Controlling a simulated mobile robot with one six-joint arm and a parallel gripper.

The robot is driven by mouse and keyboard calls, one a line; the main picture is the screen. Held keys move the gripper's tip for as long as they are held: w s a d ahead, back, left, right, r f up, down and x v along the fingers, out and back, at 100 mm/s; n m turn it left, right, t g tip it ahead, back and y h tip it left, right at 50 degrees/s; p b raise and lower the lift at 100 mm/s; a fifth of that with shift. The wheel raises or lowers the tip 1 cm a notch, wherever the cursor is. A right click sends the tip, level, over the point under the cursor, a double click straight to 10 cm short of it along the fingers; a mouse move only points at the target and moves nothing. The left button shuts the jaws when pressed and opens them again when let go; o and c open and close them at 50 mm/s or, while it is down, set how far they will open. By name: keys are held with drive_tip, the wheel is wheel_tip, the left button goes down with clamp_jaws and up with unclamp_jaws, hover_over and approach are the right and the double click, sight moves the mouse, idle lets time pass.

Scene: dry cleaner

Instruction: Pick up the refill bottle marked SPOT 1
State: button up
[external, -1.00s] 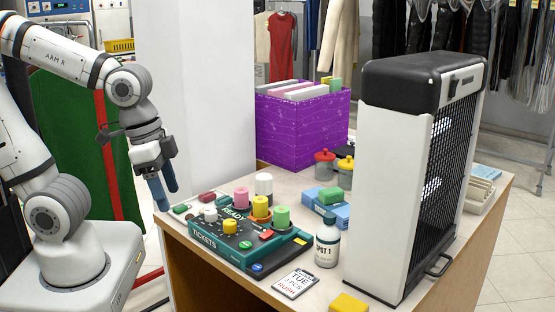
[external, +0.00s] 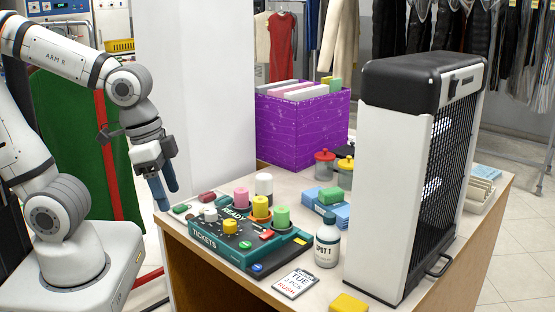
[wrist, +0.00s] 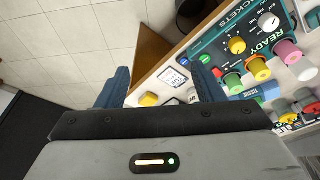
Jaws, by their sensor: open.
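The refill bottle marked SPOT 1 (external: 327,245) is white with a dark green cap. It stands upright on the counter (external: 405,297), between the teal ticket box and the tall white and black unit. My gripper (external: 165,190) hangs off the counter's left end, pointing down, well apart from the bottle. In the wrist view my gripper (wrist: 160,82) shows two blue fingers spread apart with nothing between them. A white patch beside the right finger there may be the bottle, but I cannot tell.
The teal ticket box (external: 222,247) with several coloured knobs lies between my gripper and the bottle. A card marked TUE (external: 296,283) and a yellow block (external: 348,303) lie in front. The tall unit (external: 400,180) stands close on the bottle's right. Jars (external: 324,164) stand behind.

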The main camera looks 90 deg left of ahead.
drive_tip(key=o, duration=0.3)
drive_tip(key=n+t, duration=0.2)
approach(332, 227)
drive_tip(key=f, duration=0.1)
drive_tip(key=a+f, duration=0.1)
drive_tip(key=shift+w+f+y, duration=0.3)
drive_tip(key=shift+f+y, duration=0.05)
drive_tip(key=shift+y, duration=0.05)
drive_tip(key=shift+w+f, duration=0.25)
drive_tip(key=x, duration=0.7)
drive_tip(key=shift+w+f+p, duration=0.2)
drive_tip(key=shift+p, duration=0.2)
